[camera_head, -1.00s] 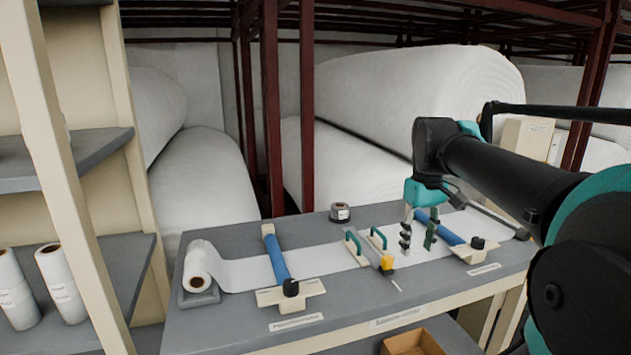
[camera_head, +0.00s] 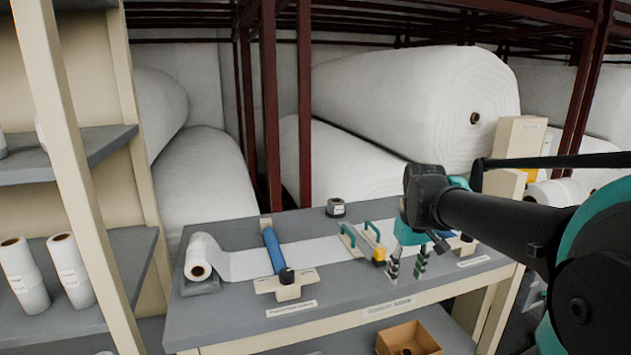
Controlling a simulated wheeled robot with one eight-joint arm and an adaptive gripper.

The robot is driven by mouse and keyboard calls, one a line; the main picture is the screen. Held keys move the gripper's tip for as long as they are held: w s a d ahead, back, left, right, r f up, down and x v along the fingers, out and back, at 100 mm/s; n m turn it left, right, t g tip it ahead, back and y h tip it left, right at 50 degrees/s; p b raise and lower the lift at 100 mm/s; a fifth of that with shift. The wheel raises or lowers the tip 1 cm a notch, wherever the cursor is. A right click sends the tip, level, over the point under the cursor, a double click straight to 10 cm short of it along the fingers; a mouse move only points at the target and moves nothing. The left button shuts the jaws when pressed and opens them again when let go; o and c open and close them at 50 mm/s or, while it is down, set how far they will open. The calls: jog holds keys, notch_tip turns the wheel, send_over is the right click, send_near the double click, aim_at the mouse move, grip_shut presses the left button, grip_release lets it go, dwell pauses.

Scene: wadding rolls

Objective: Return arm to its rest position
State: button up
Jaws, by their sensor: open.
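My gripper (camera_head: 406,265) points down in front of the right part of the grey workbench (camera_head: 225,322). Its two dark jaws are apart, with nothing between them. My black and teal arm reaches in from the right edge. A strip of white wadding (camera_head: 250,264) runs along the bench from a small white roll (camera_head: 199,257) at its left end. A blue roller (camera_head: 274,250) on a cream holder crosses the strip.
Teal-handled tools (camera_head: 350,240) with a yellow part stand left of my gripper. A dark tape roll (camera_head: 336,208) sits at the bench's back. A cardboard box (camera_head: 408,338) is below the front edge. Shelves with white rolls (camera_head: 69,269) stand left; big wadding rolls (camera_head: 410,100) lie behind.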

jog(key=s+a+f+m+t, duration=0.1)
jog(key=s+f, duration=0.1)
jog(key=f, duration=0.5)
jog(key=s+a+f+m+t, duration=0.1)
jog(key=s+a+f, duration=0.1)
jog(key=f, duration=0.6)
jog(key=shift+s+f+t, duration=0.2)
jog(key=shift+s+t, duration=0.2)
jog(key=shift+s, duration=0.15)
jog(key=shift+a, duration=0.1)
dwell(1.6)
